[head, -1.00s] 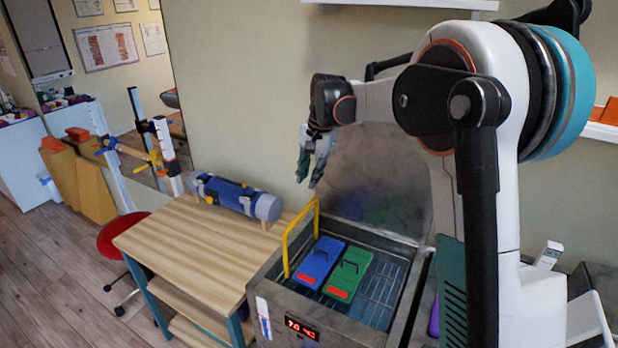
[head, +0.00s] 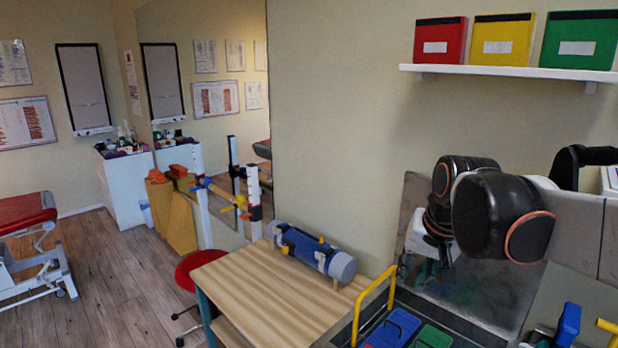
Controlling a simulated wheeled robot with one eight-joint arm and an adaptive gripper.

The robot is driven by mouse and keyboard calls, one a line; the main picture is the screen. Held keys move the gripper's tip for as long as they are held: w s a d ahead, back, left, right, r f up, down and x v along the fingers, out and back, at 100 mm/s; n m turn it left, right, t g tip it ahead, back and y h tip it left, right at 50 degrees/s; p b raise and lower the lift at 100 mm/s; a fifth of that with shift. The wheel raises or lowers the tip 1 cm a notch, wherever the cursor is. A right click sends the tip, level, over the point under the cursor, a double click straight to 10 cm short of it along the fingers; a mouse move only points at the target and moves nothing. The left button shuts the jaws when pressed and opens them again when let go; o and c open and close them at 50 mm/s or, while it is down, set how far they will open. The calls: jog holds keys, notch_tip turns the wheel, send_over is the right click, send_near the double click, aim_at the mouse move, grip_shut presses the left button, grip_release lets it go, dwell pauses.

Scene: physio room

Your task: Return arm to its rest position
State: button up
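My arm (head: 500,215) is folded at the right of the head view, with its black joints close to the camera. My gripper (head: 433,258) hangs below the black wrist, in front of the raised metal lid (head: 478,290). It is small and partly hidden, so I cannot tell whether its fingers are open or shut. The metal tank's blue pack (head: 393,330) and green pack (head: 432,338) show at the bottom edge, below and apart from my gripper. A yellow handle (head: 372,300) stands at the tank's left side.
A wooden table (head: 245,290) holding a blue roll (head: 312,252) stands left of the tank. A red stool (head: 198,268) is beside it. A wall shelf (head: 500,70) with red, yellow and green boxes is above my arm. Open floor (head: 110,290) lies at left.

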jog(key=s+f+n+t, duration=0.1)
jog(key=s+f, duration=0.3)
jog(key=s, duration=0.4)
jog(key=s+f+n+t+b, duration=0.1)
jog(key=s+f+n, duration=0.2)
jog(key=s, duration=0.5)
jog(key=shift+s+a+f+t+h, duration=0.2)
jog(key=shift+f+t+h, duration=0.1)
jog(key=shift+f, duration=0.2)
jog(key=shift+d, duration=0.15)
